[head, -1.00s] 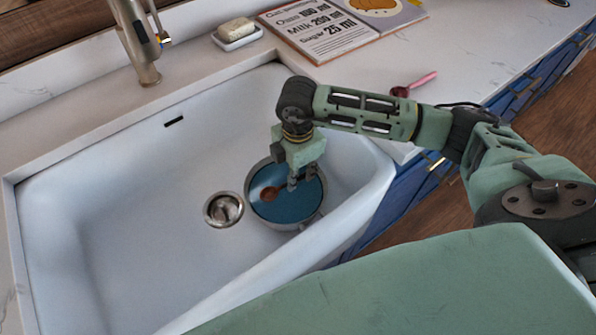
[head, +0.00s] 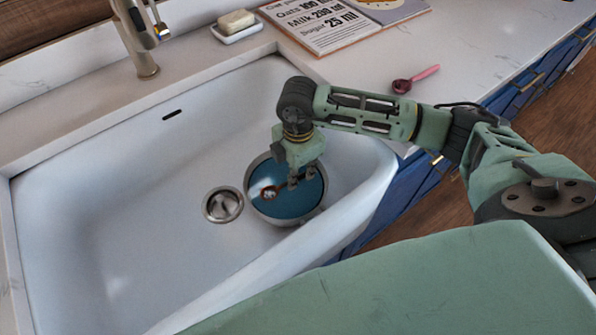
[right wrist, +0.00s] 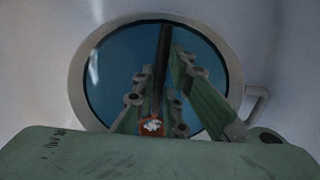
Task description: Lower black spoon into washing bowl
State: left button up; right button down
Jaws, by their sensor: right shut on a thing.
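The washing bowl (head: 298,222) is a pale metal, round vessel with blue liquid inside, standing in the white sink beside the drain. It fills the middle of the right wrist view (right wrist: 79,78), with a loop handle at its right. My right gripper (head: 301,181) is over the bowl, pointing down, shut on the spoon. The spoon (head: 268,193) shows a reddish-brown end with a white patch over the blue liquid. In the right wrist view, a dark handle (right wrist: 164,45) shows between the fingers. I cannot tell how deep the spoon sits. My left gripper is out of view.
The sink (head: 120,190) is otherwise empty, with a drain (head: 223,205) left of the bowl. A faucet (head: 138,40) stands behind it. A soap dish (head: 238,33), a recipe board (head: 330,28) and a pink-handled scoop (head: 415,79) lie on the counter.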

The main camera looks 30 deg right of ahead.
aim_at(298, 177)
jog(key=shift+d, duration=0.1)
jog(key=c, duration=1.7)
grip_release()
jog(key=shift+r, duration=0.1)
notch_tip(298, 177, up, 12)
jog(key=shift+f, duration=0.1)
